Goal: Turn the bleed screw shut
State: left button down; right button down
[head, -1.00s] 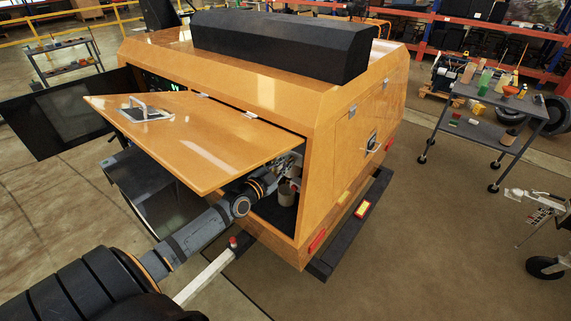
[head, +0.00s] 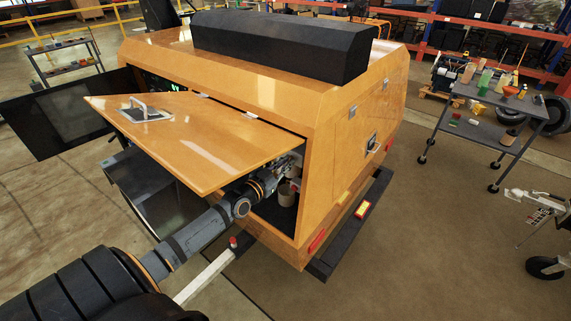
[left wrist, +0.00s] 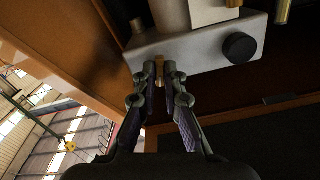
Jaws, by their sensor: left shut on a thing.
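The bleed screw (left wrist: 160,64) is a small brass piece at the lower edge of a pale grey block (left wrist: 196,48) in the left wrist view. My left gripper (left wrist: 160,72) has its two fingertips on either side of the screw and is shut on it. In the head view my left arm reaches under the raised orange door, and the left gripper (head: 292,162) is inside the orange housing (head: 345,165), mostly hidden. The screw itself cannot be made out in the head view. My right gripper is not in view.
The raised orange door panel (head: 185,145) hangs just above my left arm. A beige cup-like cylinder (head: 286,195) stands inside the opening near the gripper. A black knob (left wrist: 239,48) sits on the block right of the screw. A grey cart (head: 500,112) stands far right.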

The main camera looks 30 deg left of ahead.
pick_arm(q)
jog(key=shift+n, duration=1.5)
jog(key=c, duration=1.4)
grip_release()
jog(key=shift+c, duration=0.2)
jog(key=s, duration=0.7)
jog(key=shift+s+a, duration=0.2)
jog(key=shift+a, duration=0.1)
